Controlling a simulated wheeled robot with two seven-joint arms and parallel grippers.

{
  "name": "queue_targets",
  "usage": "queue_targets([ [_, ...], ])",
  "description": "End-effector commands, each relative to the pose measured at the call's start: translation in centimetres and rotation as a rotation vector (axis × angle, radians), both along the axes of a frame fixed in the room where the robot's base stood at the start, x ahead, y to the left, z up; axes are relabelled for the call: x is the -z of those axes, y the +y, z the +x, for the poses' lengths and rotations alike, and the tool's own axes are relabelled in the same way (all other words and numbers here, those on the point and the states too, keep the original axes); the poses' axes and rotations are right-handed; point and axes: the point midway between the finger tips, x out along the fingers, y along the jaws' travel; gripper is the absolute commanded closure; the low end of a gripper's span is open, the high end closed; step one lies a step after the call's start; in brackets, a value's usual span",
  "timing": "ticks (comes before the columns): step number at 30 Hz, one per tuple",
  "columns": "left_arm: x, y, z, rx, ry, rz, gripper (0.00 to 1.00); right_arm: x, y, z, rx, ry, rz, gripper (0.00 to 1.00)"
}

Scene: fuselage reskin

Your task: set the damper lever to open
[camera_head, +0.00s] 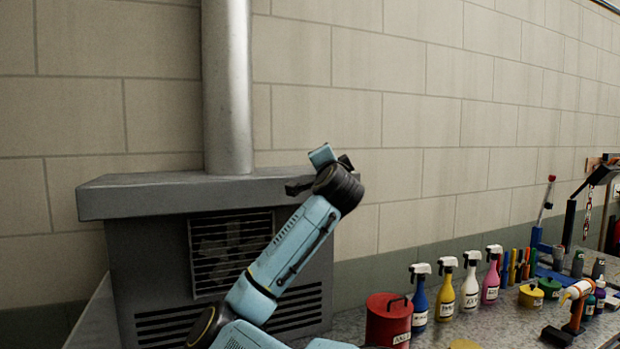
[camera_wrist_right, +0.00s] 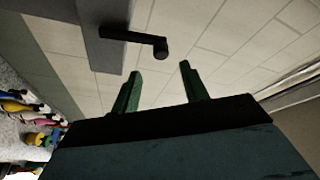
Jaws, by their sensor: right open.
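The damper lever (camera_wrist_right: 135,38) is a dark bar with a round knob at its end. In the right wrist view it sticks out sideways from the grey hood (camera_wrist_right: 100,52), just beyond my fingertips. In the head view a dark bar that looks like the lever (camera_head: 297,187) shows at the right part of the hood, partly hidden by my wrist. My right gripper (camera_wrist_right: 160,68) is open, its two green fingers apart with the knob above the gap between them. No contact with the lever shows. In the head view its fingers are hard to make out. My left gripper is not in view.
A metal pipe (camera_head: 228,90) rises from the hood against the block wall. The grey housing has a grille (camera_head: 230,250). On the counter to the right stand a red canister (camera_head: 388,322), several spray bottles (camera_head: 445,292) and tools.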

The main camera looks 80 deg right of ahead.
Motion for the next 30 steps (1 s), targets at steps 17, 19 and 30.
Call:
queue_targets([
  [17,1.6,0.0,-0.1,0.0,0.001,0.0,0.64,0.8,5.2,-1.1,-0.001,0.001,0.002,0.56],
  [19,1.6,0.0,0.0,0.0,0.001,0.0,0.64,0.8,5.2,-1.1,-0.001,0.001,0.002,0.56],
  [30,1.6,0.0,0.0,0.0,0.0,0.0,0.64,0.8,5.1,-1.1,-0.001,0.001,0.002,0.56],
])
